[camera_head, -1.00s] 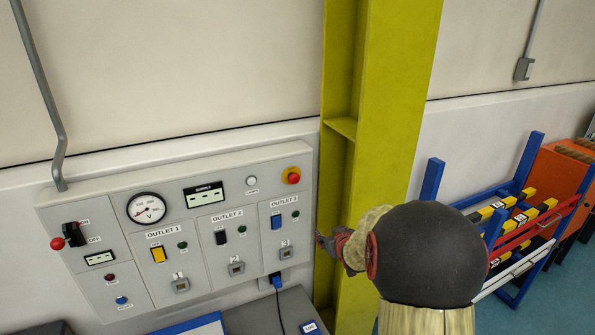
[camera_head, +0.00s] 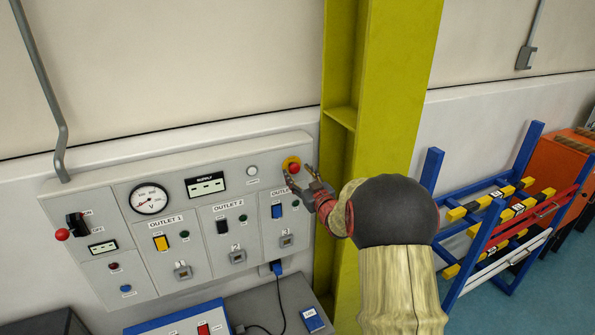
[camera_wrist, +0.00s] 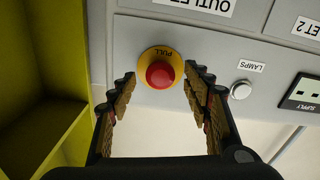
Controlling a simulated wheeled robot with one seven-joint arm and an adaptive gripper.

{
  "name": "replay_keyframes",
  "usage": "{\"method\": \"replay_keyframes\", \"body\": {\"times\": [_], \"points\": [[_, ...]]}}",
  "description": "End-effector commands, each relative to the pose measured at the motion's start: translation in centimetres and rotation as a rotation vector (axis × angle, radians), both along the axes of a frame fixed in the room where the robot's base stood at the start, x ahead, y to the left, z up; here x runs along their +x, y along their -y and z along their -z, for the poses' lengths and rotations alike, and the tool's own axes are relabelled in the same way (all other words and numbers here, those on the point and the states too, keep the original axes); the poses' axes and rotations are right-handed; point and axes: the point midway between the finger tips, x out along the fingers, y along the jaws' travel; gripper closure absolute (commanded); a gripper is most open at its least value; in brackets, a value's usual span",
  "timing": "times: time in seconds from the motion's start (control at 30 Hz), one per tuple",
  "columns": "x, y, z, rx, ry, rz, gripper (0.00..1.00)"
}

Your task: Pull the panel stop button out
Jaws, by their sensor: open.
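The panel stop button (camera_head: 294,168) is a red knob on a round yellow base at the upper right of the grey control panel. In the wrist view the stop button (camera_wrist: 160,74) sits upside down, with "PULL" on its yellow ring. My gripper (camera_head: 299,175) is at the panel's right edge, its fingertips close to the button. In the wrist view my gripper (camera_wrist: 158,78) is open, with one finger on each side of the button. The fingers appear apart from the red knob; the remaining depth is hard to tell.
The grey panel (camera_head: 150,228) carries switches, a gauge and outlets. The white lamps button (camera_wrist: 241,89) is close beside one finger. A yellow-green column (camera_head: 384,90) stands just right of the panel. A blue rack (camera_head: 432,172) is further right.

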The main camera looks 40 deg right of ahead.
Motion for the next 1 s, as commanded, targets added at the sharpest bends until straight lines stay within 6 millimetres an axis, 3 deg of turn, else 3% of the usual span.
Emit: {"method": "replay_keyframes", "body": {"times": [0.13, 0.43, 1.0], "points": [[0.96, 0.19, 0.0, 0.0, -0.001, -0.001, 0.51], [1.17, 0.24, 0.07, 0.0, -0.001, 0.0, 0.51], [1.14, 0.24, 0.05, 0.0, -0.001, 0.0, 0.82]]}}
